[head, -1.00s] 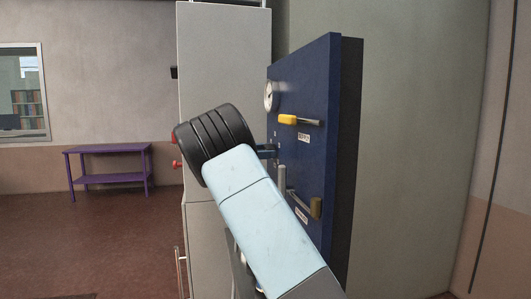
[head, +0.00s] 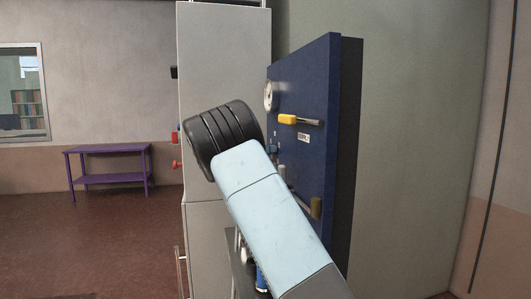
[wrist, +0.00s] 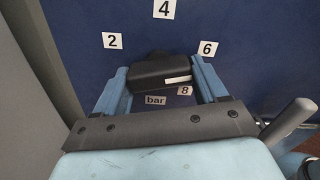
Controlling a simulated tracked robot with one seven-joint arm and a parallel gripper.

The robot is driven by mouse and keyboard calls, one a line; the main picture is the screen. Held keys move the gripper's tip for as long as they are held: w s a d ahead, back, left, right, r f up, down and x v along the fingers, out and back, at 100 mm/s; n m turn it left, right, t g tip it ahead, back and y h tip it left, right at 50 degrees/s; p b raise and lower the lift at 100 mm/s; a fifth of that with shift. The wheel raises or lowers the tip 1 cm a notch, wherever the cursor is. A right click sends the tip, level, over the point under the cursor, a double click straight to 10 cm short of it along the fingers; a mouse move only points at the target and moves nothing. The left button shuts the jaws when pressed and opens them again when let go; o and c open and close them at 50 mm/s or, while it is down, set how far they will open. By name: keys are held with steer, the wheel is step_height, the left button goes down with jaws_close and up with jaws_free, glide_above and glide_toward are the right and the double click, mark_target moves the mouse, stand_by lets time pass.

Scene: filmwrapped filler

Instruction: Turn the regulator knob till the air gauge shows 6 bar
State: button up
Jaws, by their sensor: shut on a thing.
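The black regulator knob (wrist: 163,72) sits on the blue panel in the wrist view, with a white mark on its right part. White labels 2 (wrist: 112,41), 4 (wrist: 164,9), 6 (wrist: 207,48) and 8 (wrist: 184,90) and a "bar" label (wrist: 155,100) surround it. The white mark lies between 6 and 8. My gripper (wrist: 160,68) is shut on the knob, one blue finger at each side. In the head view my wrist hides the knob. The round white air gauge (head: 269,96) is seen edge-on at the panel's upper left; its reading is too small to tell.
The blue panel (head: 320,85) also carries a yellow-handled lever (head: 288,119) above my arm and a dull yellow lever (head: 316,207) lower right. A grey cabinet (head: 225,60) with red buttons stands to the left. A purple table (head: 108,150) is far left, with open floor before it.

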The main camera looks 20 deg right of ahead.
steer(key=o, duration=1)
steer(key=shift+c, duration=0.2)
steer(key=shift+a, duration=0.1)
steer(key=a, duration=1.3)
steer(key=shift+a, duration=0.35)
steer(key=shift+f, duration=0.15)
